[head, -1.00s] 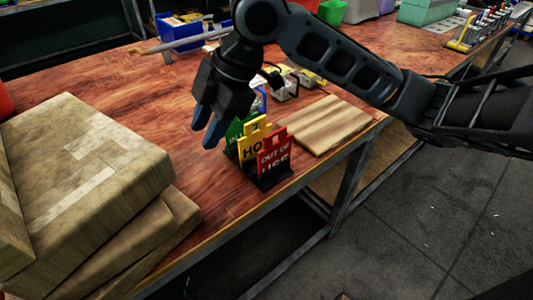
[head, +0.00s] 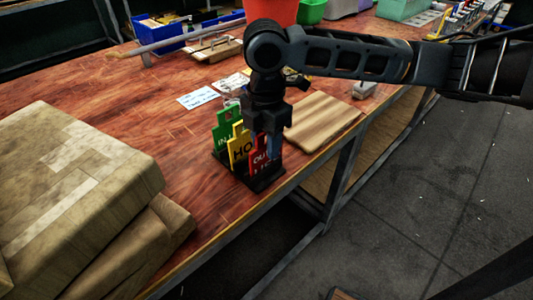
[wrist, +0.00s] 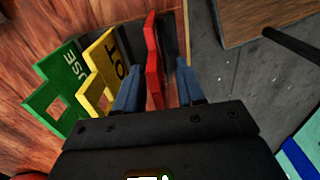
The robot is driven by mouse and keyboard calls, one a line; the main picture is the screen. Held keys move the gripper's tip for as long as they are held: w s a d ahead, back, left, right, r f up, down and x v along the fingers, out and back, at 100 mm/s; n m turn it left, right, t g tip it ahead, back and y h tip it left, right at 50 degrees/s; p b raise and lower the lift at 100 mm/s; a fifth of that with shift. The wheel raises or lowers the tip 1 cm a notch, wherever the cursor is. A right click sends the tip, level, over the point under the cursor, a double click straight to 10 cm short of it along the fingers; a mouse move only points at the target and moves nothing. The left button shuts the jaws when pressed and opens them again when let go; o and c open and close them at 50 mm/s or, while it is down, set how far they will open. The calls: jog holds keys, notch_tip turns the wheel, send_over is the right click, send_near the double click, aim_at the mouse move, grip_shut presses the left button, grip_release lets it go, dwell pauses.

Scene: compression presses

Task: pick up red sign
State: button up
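The red sign (head: 258,158) stands upright at the front of a black holder (head: 264,183) near the table's front edge, partly hidden by my gripper. The yellow sign (head: 238,148) and the green sign (head: 223,127) stand beside it in the same holder. My gripper (head: 270,145) points down over the red sign. In the wrist view, the red sign (wrist: 153,62) lies between the two blue fingers of my gripper (wrist: 158,70). The fingers are apart, with a gap on the right side of the sign; contact with the left finger is unclear.
A wooden board (head: 322,120) lies right of the holder. Stacked cardboard boxes (head: 70,195) fill the table's left. A white-blue card (head: 198,98) lies behind the signs. A blue bin (head: 158,32) and red container (head: 270,10) are at the back.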

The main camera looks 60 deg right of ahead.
jog(key=shift+f, duration=0.9)
grip_shut()
